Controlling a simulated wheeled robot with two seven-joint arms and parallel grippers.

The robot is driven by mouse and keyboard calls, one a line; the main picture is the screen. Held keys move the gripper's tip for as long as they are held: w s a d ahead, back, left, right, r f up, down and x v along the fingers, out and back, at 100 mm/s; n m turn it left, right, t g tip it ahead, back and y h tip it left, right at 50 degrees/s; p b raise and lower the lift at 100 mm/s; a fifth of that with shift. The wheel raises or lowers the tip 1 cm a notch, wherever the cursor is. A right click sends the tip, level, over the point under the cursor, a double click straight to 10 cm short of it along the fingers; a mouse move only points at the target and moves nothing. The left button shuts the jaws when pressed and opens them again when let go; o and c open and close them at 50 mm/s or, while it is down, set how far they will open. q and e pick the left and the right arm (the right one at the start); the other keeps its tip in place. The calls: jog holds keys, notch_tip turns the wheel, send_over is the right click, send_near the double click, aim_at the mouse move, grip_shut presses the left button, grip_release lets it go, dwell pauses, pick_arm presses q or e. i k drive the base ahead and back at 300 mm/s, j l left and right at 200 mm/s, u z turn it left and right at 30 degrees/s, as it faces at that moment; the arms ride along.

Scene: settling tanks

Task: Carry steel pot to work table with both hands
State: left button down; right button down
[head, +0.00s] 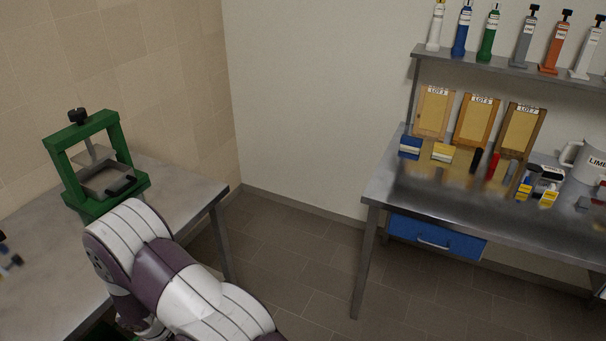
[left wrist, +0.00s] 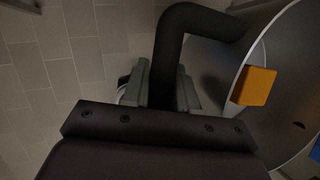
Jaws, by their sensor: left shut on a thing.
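The steel pot (left wrist: 252,58) shows at the right of the left wrist view, cut off by the frame edge. Its black handle (left wrist: 182,35) bends down between the grey fingers of my left gripper (left wrist: 165,92), which is shut on it. An orange block (left wrist: 254,86) shows inside the pot's rim. The pot and both grippers are out of sight in the head view, where only my arm shows at the lower left. A steel-topped table (head: 378,188) stands at the right, and another grey-topped table (head: 190,194) at the left. I cannot tell which is the work table.
A green press (head: 73,192) stands on the left table. The right table holds wooden frames (head: 477,121), small boxes (head: 443,152), markers (head: 492,166) and a white jug (head: 588,163). A shelf (head: 500,67) with several coloured tools is above. Tiled floor (head: 290,250) lies clear between the tables.

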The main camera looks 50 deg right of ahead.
aim_at(487, 198)
jog(key=z, duration=1.95)
jog(key=i+l+z, duration=0.2)
jog(key=i, duration=0.15)
jog(key=i+l+z, duration=0.25)
jog(key=i, duration=0.15)
jog(key=i+z, duration=0.2)
jog(key=i, duration=0.2)
